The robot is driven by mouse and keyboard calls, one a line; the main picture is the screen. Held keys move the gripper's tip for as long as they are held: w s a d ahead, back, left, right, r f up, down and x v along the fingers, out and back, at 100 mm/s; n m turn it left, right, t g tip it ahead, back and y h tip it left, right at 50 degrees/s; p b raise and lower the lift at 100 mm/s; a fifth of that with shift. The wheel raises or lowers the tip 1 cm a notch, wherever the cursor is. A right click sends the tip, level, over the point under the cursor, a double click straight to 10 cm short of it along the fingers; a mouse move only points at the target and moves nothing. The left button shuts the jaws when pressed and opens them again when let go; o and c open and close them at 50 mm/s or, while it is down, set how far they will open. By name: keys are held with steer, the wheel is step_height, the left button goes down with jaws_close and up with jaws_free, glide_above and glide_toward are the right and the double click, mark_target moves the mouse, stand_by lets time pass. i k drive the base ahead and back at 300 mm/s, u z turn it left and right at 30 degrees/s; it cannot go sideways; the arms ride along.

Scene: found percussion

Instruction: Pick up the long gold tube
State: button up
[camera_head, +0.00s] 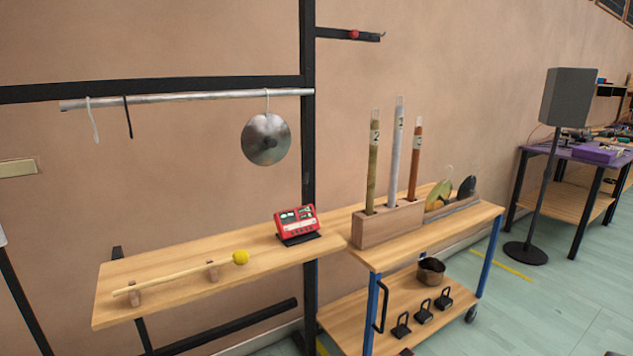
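The long gold tube (372,172) stands upright in the left slot of a wooden holder block (386,227) on the cart's top. It is olive-gold with a white label marked 2 near its upper end. A taller pale silver tube (396,155) and a shorter copper-brown tube (415,163) stand to its right in the same block. The lower end of each tube is hidden in the block. My gripper is not in view.
A wooden shelf (215,285) at left holds a yellow-tipped mallet (240,257) and a red device (297,221). A metal disc (266,140) hangs from a rail. A rack (450,207) with discs stands right of the block. Floor is clear at right, beside a speaker stand (525,252).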

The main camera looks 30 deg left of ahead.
mark_target(374, 132)
steer(key=u, duration=0.9)
steer(key=i, duration=0.85)
steer(key=u, duration=0.95)
